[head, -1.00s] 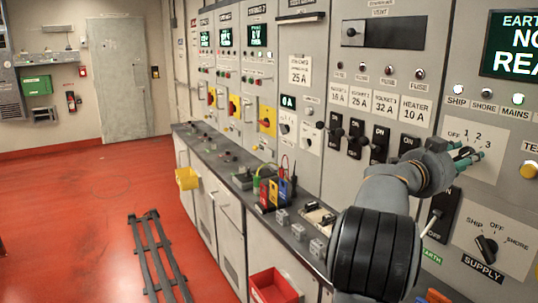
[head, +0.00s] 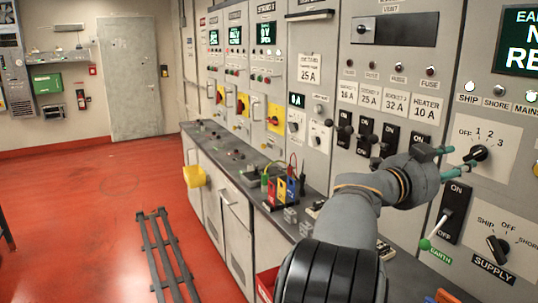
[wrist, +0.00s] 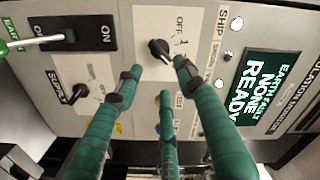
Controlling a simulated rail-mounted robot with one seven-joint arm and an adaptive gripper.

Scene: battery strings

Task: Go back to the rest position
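My gripper (head: 460,160) has green fingers and is held in front of the right-hand panel at the end of my outstretched arm. In the wrist view my gripper (wrist: 158,75) shows its three fingers spread apart with nothing between them. Just beyond the fingertips is a black rotary knob (wrist: 160,48), on a plate marked OFF, 1, 2, 3. The same knob (head: 479,153) is seen in the head view, clear of the fingers.
Below are the supply selector (head: 497,250) and a green-tipped earth lever (head: 430,240). Meters and leads (head: 285,187) stand on the counter. A yellow bin (head: 195,176) hangs from it. Red floor at left is largely open, with a grey rack (head: 165,255).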

